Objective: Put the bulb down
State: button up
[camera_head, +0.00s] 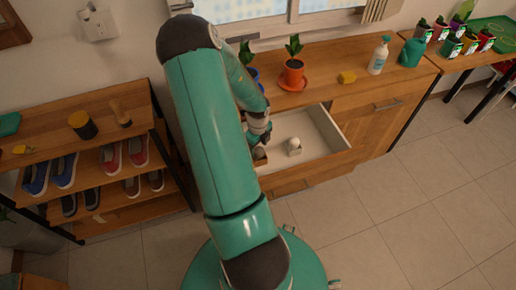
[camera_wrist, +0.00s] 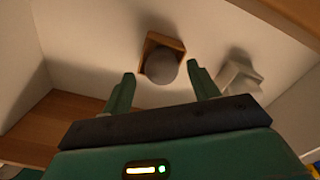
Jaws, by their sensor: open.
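A grey round bulb (camera_wrist: 161,67) sits at a small wooden box (camera_wrist: 172,42) in the wrist view. In the head view the grey bulb (camera_head: 259,153) shows just below my wrist, inside the open drawer (camera_head: 325,128). My gripper (camera_wrist: 160,77) is open, with one finger on each side of the bulb in the picture and a visible gap to both. I cannot tell its height above the bulb. A white bulb (camera_head: 293,143) stands in a pale holder to the right in the same drawer. The holder (camera_wrist: 240,76) also shows in the wrist view.
A shoe rack (camera_head: 110,202) stands left. The drawer front (camera_head: 310,173) and walls surround my gripper.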

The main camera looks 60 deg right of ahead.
notch_tip(320, 180, up, 11)
jog(key=shift+f, duration=0.15)
jog(key=shift+a, duration=0.1)
jog(key=w+a+r+n+t, duration=0.1)
jog(key=w+a+r+n, duration=0.45)
jog(key=a, duration=0.25)
jog(key=w+a+r+n+t+y, duration=0.1)
jog(key=w+a+r+n, duration=0.3)
jog(key=a+r+n, duration=0.3)
jog(key=w+a+r+n+t, duration=0.1)
jog(key=w+a+r+n, duration=0.4)
jog(key=a, duration=0.3)
jog(key=s+a+r+n+t, duration=0.1)
jog(key=s+a+r+n, duration=0.1)
jog(key=a+n, duration=0.4)
jog(key=s+a+r+n+t, duration=0.1)
jog(key=s+a+r+n, duration=0.2)
jog(key=a+r+n, duration=0.2)
jog(key=s+a+r+n+h, duration=0.1)
jog(key=s+a+r+n, duration=0.1)
jog(key=a+n, duration=0.6)
jog(key=shift+s+a+r+n+t, duration=0.25)
jog(key=shift+s+r+n+t, duration=0.15)
jog(key=shift+r+n, duration=0.55)
